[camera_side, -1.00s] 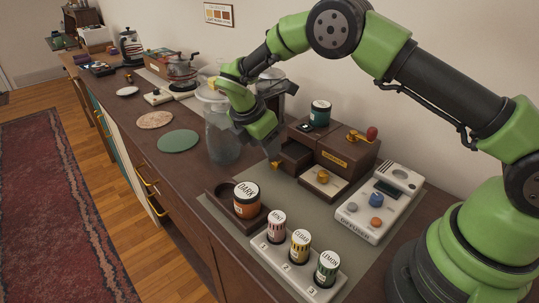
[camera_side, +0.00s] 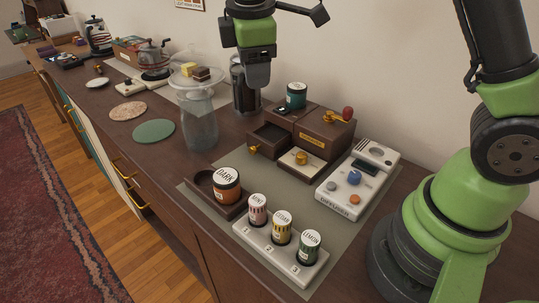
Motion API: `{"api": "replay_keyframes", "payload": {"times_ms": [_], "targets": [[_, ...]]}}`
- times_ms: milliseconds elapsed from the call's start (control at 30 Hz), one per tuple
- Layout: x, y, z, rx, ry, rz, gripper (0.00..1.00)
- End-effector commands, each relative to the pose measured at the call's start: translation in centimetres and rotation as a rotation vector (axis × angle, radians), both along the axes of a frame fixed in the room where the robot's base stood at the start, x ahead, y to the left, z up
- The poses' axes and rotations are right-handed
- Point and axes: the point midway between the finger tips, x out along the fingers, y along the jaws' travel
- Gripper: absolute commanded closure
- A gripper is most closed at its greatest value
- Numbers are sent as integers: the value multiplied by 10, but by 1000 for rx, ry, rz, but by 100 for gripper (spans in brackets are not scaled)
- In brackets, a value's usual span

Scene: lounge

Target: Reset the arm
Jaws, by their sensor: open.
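My gripper (camera_side: 258,82) hangs at the top centre, pointing down above the back of the sideboard. It is open, and I see nothing held in it. It is above and behind the brown grinder box (camera_side: 312,143), apart from it. The small drawer (camera_side: 270,138) at the box's left side is pulled out, with a brass knob (camera_side: 254,149) on its front. A dark glass jar (camera_side: 245,95) stands just below and behind the gripper.
A glass stand (camera_side: 199,125) bears cake pieces to the left. In front are the orange DARK jar (camera_side: 226,190) in a brown tray (camera_side: 203,182), a numbered rack (camera_side: 270,259) with three small jars, and a white device (camera_side: 346,198). Round mats (camera_side: 154,132) lie on the left.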

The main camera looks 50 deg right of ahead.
Motion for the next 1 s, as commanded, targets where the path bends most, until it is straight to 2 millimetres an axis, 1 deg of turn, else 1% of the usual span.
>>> {"api": "replay_keyframes", "payload": {"times_ms": [33, 100, 167, 200, 267, 300, 433, 500, 600, 700, 800, 1000], "targets": [[-15, -2, 19, 46, -48, -85, 50], [-36, -3, 39, 116, -106, -211, 50], [-55, -3, 53, 179, -152, -319, 50], [-68, -4, 61, 222, -181, -390, 50], [-88, -4, 71, 288, -224, -499, 50], [-101, -4, 76, 335, -250, -570, 50], [-145, -2, 85, 490, -325, -798, 50], [-165, 0, 85, 571, -355, -909, 50], [-187, 2, 82, 670, -384, -1040, 50], [-202, 4, 78, 740, -399, -1130, 50], [-209, 5, 75, 780, -407, -1180, 50], [-211, 5, 74, 792, -407, -1199, 50]]}}
